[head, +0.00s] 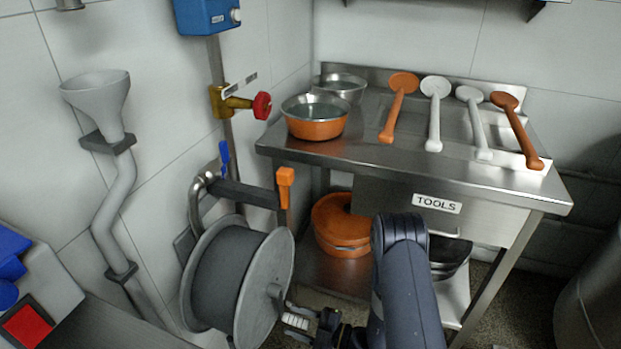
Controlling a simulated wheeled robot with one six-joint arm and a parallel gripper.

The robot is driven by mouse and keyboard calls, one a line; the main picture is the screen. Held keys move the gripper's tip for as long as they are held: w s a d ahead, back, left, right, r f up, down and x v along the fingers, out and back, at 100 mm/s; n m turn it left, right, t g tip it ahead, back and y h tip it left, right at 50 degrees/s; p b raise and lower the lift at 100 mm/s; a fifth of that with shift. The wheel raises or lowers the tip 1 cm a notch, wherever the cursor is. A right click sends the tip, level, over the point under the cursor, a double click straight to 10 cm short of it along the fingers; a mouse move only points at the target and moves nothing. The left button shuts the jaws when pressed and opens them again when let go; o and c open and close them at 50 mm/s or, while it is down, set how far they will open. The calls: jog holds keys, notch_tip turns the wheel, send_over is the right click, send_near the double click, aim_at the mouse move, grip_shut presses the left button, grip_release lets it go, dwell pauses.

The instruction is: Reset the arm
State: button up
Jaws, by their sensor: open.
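My gripper (290,319) is at the bottom centre of the head view, low in front of the hose reel (236,275). Its dark jaws point left and stand open. A small white ribbed piece (295,321) shows between the jaws, close to the reel's grey side disc. I cannot tell whether the jaws touch it or what it belongs to. My dark arm (405,290) comes up from the bottom edge, bends at a rounded joint, and hides part of the table's lower shelf.
A steel table (350,160) labelled TOOLS carries orange and white ladles, an orange bowl (314,118) and a steel bowl (340,86). Orange pans (340,225) sit beneath. A funnel pipe (115,190) and a valve with a red knob (262,105) are on the left wall.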

jog(key=shift+d, duration=0.15)
jog(key=p+v, duration=0.1)
jog(key=v, duration=1)
jog(key=shift+n, duration=0.3)
jog(key=x, duration=0.5)
jog(key=b+x, duration=0.1)
jog(key=x, duration=0.5)
jog(key=shift+w, duration=0.3)
jog(key=w+d+r+n+b, duration=0.3)
jog(key=w+r+n+b, duration=0.5)
jog(key=n, duration=1.1)
jog(key=shift+w+d+r+b, duration=0.3)
jog(key=shift+w+r, duration=0.5)
jog(key=shift+r, duration=1.45)
